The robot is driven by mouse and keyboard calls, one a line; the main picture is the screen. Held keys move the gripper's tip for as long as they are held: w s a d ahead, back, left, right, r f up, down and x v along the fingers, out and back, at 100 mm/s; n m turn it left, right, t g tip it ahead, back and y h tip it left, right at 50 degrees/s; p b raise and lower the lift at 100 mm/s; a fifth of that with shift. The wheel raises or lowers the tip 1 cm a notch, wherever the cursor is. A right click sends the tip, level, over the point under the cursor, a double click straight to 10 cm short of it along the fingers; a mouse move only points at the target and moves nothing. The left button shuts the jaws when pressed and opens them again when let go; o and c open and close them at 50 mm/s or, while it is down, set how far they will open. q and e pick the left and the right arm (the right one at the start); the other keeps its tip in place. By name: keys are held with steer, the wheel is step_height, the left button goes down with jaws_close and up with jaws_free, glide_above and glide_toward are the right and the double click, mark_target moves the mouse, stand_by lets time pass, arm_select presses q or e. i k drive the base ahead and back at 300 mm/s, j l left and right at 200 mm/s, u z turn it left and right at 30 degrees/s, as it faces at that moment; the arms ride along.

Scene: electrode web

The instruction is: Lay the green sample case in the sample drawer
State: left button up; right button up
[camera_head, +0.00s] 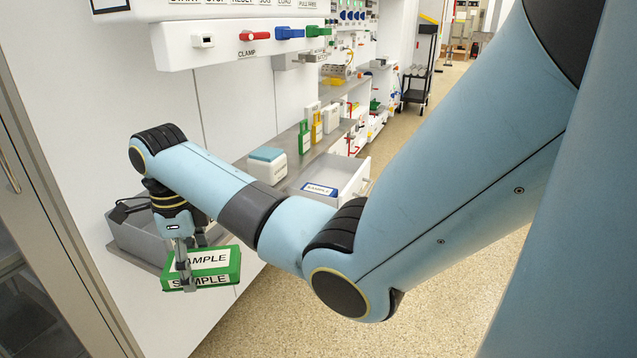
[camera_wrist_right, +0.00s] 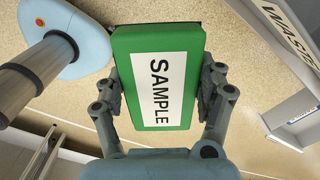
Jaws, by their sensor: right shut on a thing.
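The green sample case (camera_head: 222,277), with white SAMPLE labels, is in my right gripper (camera_head: 188,258) at the lower left of the head view. In the wrist view the case (camera_wrist_right: 158,78) sits between both fingers of the right gripper (camera_wrist_right: 163,90), its label facing the camera. The case is in the air, in front of the counter. The white sample drawer (camera_head: 320,189), with a blue-edged SAMPLE label, stands open farther along the counter, right of and beyond the case. My arm hides part of it. My left gripper is not in view.
A grey tray (camera_head: 128,236) lies behind my right gripper. A panel with a red clamp handle (camera_head: 255,36) hangs above. The floor (camera_head: 430,290) at right is clear.

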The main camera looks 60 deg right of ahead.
mark_target(341, 180)
steer(key=i+l+z, duration=0.25)
steer(key=l+z, duration=0.15)
steer(key=i+l+z, duration=0.35)
steer(key=l, duration=0.2)
steer(key=i+l+z, duration=0.4)
steer(key=i+l, duration=0.1)
steer(key=i, duration=0.3)
steer(key=i+l, duration=0.15)
steer(key=i, duration=0.25)
